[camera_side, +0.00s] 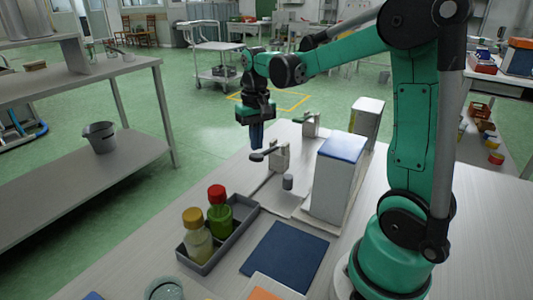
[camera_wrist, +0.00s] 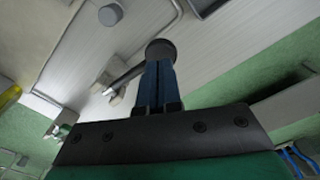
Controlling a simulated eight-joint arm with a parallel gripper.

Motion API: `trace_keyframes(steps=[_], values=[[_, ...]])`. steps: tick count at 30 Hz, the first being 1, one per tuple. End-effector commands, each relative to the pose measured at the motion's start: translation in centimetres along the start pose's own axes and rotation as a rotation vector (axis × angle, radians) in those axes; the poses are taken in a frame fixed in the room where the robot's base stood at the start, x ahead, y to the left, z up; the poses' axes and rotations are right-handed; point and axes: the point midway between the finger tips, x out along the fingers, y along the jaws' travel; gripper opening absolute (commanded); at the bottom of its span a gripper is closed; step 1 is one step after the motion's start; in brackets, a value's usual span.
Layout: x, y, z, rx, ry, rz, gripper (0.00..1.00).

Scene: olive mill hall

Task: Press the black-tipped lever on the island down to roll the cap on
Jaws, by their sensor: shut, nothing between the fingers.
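The black-tipped lever (camera_side: 257,157) sticks out to the left from a pale grey post (camera_side: 281,155) on the island. In the wrist view, its round black tip (camera_wrist: 160,47) shows just beyond my fingertips, and its rod (camera_wrist: 122,79) runs down to the left. My gripper (camera_side: 256,146) points down with its blue fingers shut and empty, directly above the black tip. The fingertips (camera_wrist: 160,66) overlap the edge of the tip in the wrist view. I cannot tell whether they touch it. A small grey cylinder (camera_side: 288,183) stands in front of the post.
A second lever with a green tip (camera_side: 299,121) stands farther back. A white box with a blue top (camera_side: 338,170) is to the right. A grey tray (camera_side: 205,262) holds a red-capped bottle (camera_side: 219,212) and a yellow-capped bottle (camera_side: 197,240). A dark blue mat (camera_side: 285,255) lies in front.

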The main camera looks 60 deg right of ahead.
Motion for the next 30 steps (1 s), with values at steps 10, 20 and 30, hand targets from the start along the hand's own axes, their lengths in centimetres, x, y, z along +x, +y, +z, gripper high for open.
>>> trace_keyframes(steps=[10, 20, 30], values=[[0.0, 0.0, 0.0, 0.0, 0.0, 0.0, 0.0], [1.0, 0.0, -0.1, 0.0, 0.0, 0.0, 0.0], [3.1, 0.0, 0.0, 0.0, 0.0, 0.0, 0.0]])
